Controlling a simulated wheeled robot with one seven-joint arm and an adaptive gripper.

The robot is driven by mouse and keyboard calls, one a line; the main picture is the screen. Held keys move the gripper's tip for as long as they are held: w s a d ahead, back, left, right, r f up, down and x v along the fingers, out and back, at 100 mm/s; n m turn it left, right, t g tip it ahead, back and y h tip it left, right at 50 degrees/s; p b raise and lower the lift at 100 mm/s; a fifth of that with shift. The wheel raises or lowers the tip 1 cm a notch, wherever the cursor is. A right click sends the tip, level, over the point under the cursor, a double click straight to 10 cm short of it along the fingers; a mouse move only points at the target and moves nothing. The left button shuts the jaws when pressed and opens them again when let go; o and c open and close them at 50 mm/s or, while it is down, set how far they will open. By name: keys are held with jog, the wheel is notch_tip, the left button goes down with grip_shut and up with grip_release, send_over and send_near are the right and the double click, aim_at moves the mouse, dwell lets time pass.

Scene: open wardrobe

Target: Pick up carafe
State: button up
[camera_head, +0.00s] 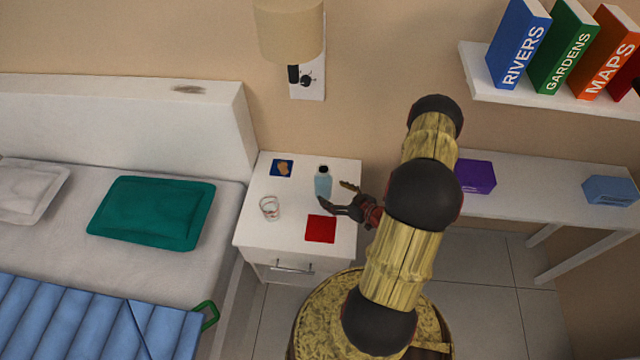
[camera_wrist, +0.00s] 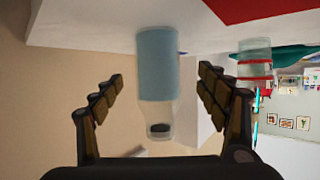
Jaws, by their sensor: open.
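The carafe (camera_head: 323,183) is a bluish clear bottle with a dark top, standing upright on the white nightstand (camera_head: 262,229). In the wrist view the carafe (camera_wrist: 158,72) appears upside down, lying between my two fingers with a gap on each side. My gripper (camera_head: 338,195) is open and empty just right of the carafe in the head view, with its fingers pointing toward it. In the wrist view my gripper (camera_wrist: 160,85) has its fingers spread wide. No contact with the carafe is visible.
A glass (camera_head: 270,208) stands left of the carafe. A red square (camera_head: 320,229) lies in front, and a blue coaster-like square (camera_head: 282,168) lies behind left. A wall lamp (camera_head: 290,32) hangs above. The bed is left; a white desk (camera_head: 535,190) is right.

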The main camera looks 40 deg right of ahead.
jog(key=b+x, duration=0.1)
jog(key=x, duration=0.2)
jog(key=b+x, duration=0.1)
jog(key=x, duration=0.2)
jog(key=shift+w+d, duration=0.15)
jog(key=shift+w, duration=0.25)
jog(key=shift+c, duration=0.7)
jog(key=shift+r, duration=0.1)
jog(key=c, duration=1.7)
